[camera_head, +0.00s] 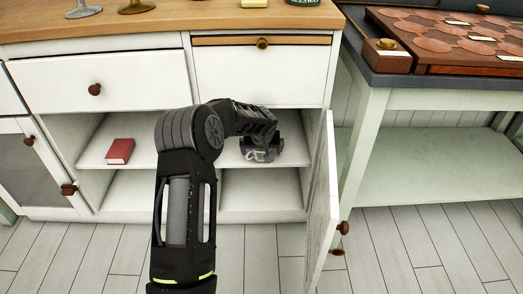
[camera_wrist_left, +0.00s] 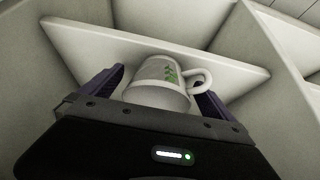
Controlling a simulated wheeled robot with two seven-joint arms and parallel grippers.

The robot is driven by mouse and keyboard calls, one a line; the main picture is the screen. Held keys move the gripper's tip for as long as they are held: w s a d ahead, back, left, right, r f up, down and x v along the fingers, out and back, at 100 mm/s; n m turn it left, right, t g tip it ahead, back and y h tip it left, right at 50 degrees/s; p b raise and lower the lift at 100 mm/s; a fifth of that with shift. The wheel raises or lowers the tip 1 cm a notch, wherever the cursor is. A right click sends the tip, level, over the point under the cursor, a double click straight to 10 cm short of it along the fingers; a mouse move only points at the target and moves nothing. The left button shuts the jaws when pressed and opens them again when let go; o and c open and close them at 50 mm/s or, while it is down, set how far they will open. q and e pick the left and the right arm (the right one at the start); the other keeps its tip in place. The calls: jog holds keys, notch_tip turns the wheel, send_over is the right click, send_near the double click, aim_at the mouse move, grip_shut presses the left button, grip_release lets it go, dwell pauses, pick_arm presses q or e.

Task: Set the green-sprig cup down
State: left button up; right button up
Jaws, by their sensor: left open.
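The green-sprig cup (camera_wrist_left: 160,84) is white with a green leaf print and a handle on the right in the left wrist view. It sits between the two fingers of my left gripper (camera_wrist_left: 160,90), which is open with a finger on each side. In the head view the left gripper (camera_head: 262,152) reaches into the open cabinet (camera_head: 304,150), at its middle shelf (camera_head: 222,160). There the cup is mostly hidden by the gripper; a pale bit shows below it. Contact between the cup and the shelf cannot be made out. My right gripper is not in view.
A red book (camera_head: 120,151) lies on the same shelf to the left. An open cabinet door (camera_head: 322,200) stands just right of the arm. Above are a closed drawer (camera_head: 262,77) and a wooden countertop (camera_head: 170,22). A green-grey table (camera_head: 420,98) stands at right.

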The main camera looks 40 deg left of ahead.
pick_arm(q)
jog(key=p+v, duration=0.3)
jog(key=v, duration=0.8)
jog(key=shift+r, duration=0.25)
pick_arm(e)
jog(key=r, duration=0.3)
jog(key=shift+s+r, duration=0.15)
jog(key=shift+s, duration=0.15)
pick_arm(q)
jog(key=shift+s, duration=0.15)
